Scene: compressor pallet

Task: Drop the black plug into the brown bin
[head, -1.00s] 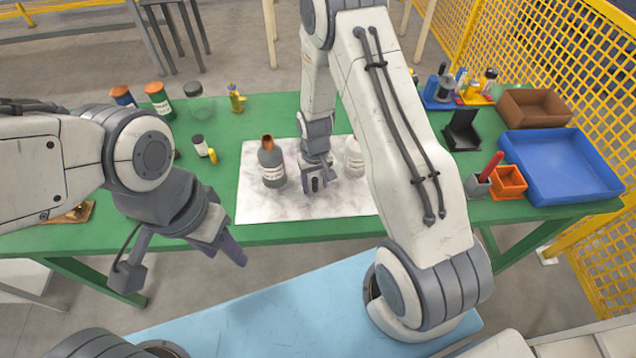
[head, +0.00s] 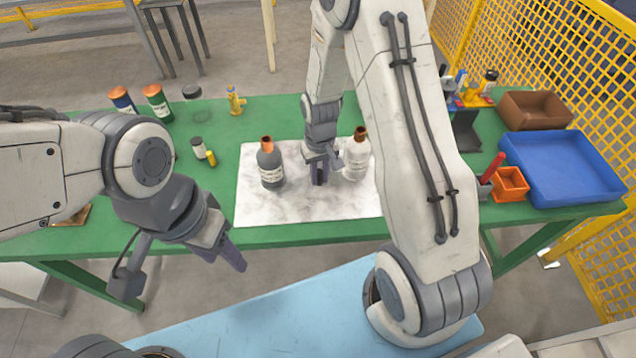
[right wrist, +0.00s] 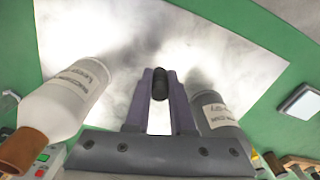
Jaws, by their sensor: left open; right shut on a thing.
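The black plug (right wrist: 159,84) is pinched between the fingertips of my right gripper (right wrist: 160,76) in the right wrist view. In the head view my right gripper (head: 318,176) is over the marbled white sheet, between a dark bottle and a white bottle; the plug cannot be made out there. The brown bin (head: 541,122) stands at the back right of the green table, far to the right of the right gripper. My left gripper (head: 224,252) is open and empty in front of the table's front edge.
The dark bottle (head: 271,168) and white bottle (head: 357,160) flank the right gripper closely. A blue tray (head: 572,192), an orange box (head: 511,190) and a black stand (head: 466,132) sit near the brown bin. A yellow mesh fence (head: 590,60) rises behind.

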